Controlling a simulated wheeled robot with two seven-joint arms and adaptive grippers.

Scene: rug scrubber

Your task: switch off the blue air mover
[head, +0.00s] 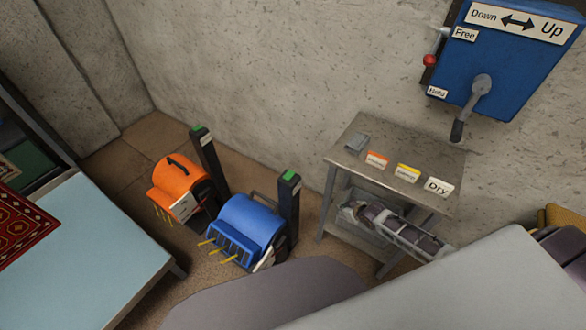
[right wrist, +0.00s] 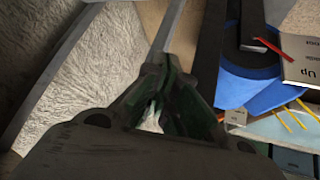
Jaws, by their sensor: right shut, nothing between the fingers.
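The blue air mover (head: 247,222) stands on the floor near the wall, with yellow strips at its front and a white label low on its right. A dark post (head: 288,205) with a green top rises beside it. In the right wrist view, part of the blue air mover (right wrist: 232,92) shows at the right, with a red pointer and a plate reading "Up". My right gripper (head: 350,211) is in front of the table, right of the blue mover and apart from it. Its fingers (right wrist: 160,68) are shut and empty. My left gripper is out of view.
An orange air mover (head: 176,187) with its own green-topped post stands left of the blue one. A metal table (head: 345,148) with signs, one reading "Dry", stands at the right. A blue lever box (head: 510,58) hangs on the wall. A pale blue table (head: 80,255) bears a red rug (head: 30,222).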

